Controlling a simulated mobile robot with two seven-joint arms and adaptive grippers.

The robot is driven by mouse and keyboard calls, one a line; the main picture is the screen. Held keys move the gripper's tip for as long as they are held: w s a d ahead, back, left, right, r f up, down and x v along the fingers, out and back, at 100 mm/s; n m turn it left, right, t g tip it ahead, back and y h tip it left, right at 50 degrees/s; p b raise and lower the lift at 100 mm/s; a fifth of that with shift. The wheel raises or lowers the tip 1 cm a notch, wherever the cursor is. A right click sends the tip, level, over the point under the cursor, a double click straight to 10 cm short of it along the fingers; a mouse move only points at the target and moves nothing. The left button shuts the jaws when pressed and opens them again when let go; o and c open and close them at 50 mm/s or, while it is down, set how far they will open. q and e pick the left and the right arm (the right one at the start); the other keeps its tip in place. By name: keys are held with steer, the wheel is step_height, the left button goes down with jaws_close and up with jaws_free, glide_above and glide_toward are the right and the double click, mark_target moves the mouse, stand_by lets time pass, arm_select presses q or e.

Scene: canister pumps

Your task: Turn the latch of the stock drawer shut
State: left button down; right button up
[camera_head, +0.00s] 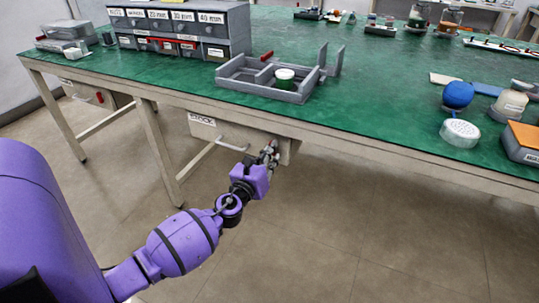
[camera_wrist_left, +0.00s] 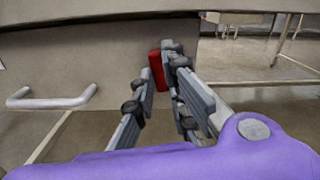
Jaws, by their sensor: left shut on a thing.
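The stock drawer (camera_head: 240,134) hangs under the front edge of the green table, with a "STOCK" label at its upper left and a pale bar handle. The drawer front and its handle (camera_wrist_left: 50,98) also show in the left wrist view. My left gripper (camera_head: 270,153) is at the right end of the drawer front. In the left wrist view the fingers of my left gripper (camera_wrist_left: 160,80) are shut on the red latch (camera_wrist_left: 156,70), which stands about upright. The fingers hide part of it, and the gripper hides it in the head view. My right gripper is not in view.
The green table (camera_head: 385,115) lies above the drawer. On it stand a grey tray (camera_head: 250,87) with a green-and-white canister, a grey drawer cabinet (camera_head: 238,30) and a blue ball (camera_head: 458,94). Another drawer (camera_head: 85,93) hangs at the far left. The floor below is clear.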

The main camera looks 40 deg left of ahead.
arm_select(q)
steer(key=n, duration=1.5)
steer(key=shift+d+r+n+p, duration=0.1)
steer(key=shift+d+n+p, duration=0.05)
steer(key=shift+n+p, duration=0.2)
steer(key=shift+n, duration=0.25)
steer(key=c, duration=1.8)
jaws_free()
steer(key=shift+o, duration=0.2)
